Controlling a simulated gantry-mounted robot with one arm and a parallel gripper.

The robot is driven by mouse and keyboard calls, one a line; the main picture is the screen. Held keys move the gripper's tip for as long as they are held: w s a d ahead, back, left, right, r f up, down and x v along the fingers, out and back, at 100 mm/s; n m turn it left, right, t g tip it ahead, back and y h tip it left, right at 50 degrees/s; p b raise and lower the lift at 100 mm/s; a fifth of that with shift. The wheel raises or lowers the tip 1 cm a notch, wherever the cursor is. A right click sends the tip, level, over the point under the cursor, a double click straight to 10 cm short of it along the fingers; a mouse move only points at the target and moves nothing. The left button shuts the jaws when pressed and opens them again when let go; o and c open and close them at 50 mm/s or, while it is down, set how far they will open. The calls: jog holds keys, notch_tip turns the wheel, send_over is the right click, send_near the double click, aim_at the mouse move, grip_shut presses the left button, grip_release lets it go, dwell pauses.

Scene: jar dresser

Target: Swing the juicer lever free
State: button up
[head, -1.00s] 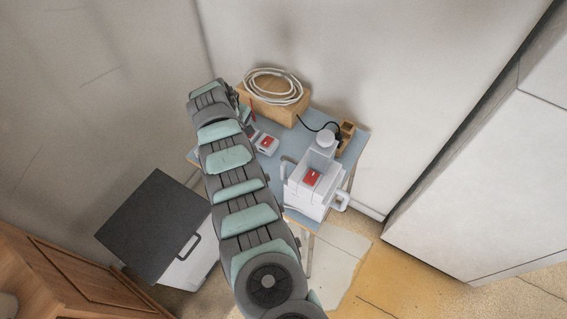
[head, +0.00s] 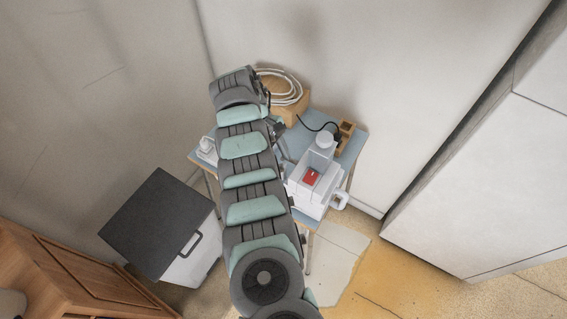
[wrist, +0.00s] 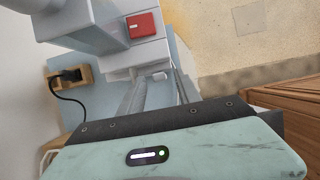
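The white juicer (head: 308,198) stands on the right half of the small blue table, with a red panel (head: 311,177) on top and a loop handle (head: 341,200) on its right. It fills the upper left of the wrist view (wrist: 88,38). My gripper (head: 287,152) is low at the juicer's left side, partly hidden by my arm. In the wrist view its two grey fingers (wrist: 160,84) are apart. A small white end piece (wrist: 160,75), perhaps the lever, shows between or just beyond the fingertips; I cannot tell if they touch it.
A wooden box (head: 292,110) with a coiled white cable (head: 284,86) stands at the back. A wooden socket block (head: 346,131) with a black cord is behind the juicer. A white item (head: 207,148) sits at the table's left. A black-lidded bin (head: 158,225) stands on the floor left.

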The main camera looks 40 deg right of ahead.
aim_at(284, 166)
jog(key=shift+x, duration=1.7)
jog(key=shift+w, duration=0.1)
jog(key=shift+c, duration=0.6)
grip_shut()
